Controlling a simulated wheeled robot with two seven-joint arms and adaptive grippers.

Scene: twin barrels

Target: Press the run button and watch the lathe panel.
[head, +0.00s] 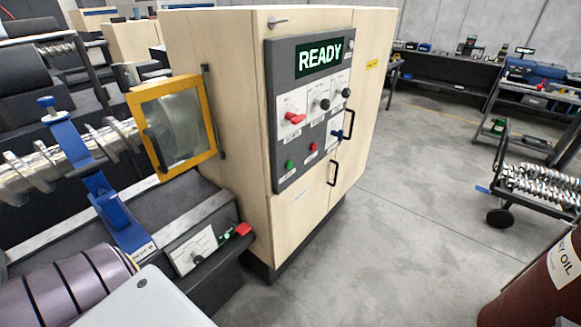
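The lathe's dark control panel (276,115) is on the front of a tall pale wooden cabinet (215,80). Its display (320,57) reads READY in light letters on green. A round green button (289,165) sits at the panel's lower left, and a red button (313,147) is to its right. Their labels are too small to read, so I cannot tell for certain which is the run button. A red lever (294,118), two black knobs and a blue switch (337,134) are also on the panel. Neither gripper is in view.
A yellow-framed window guard (131,108) juts left from the cabinet. A dark red oil drum (540,290) stands at bottom right, near a cart of metal parts (540,185). The floor between is clear.

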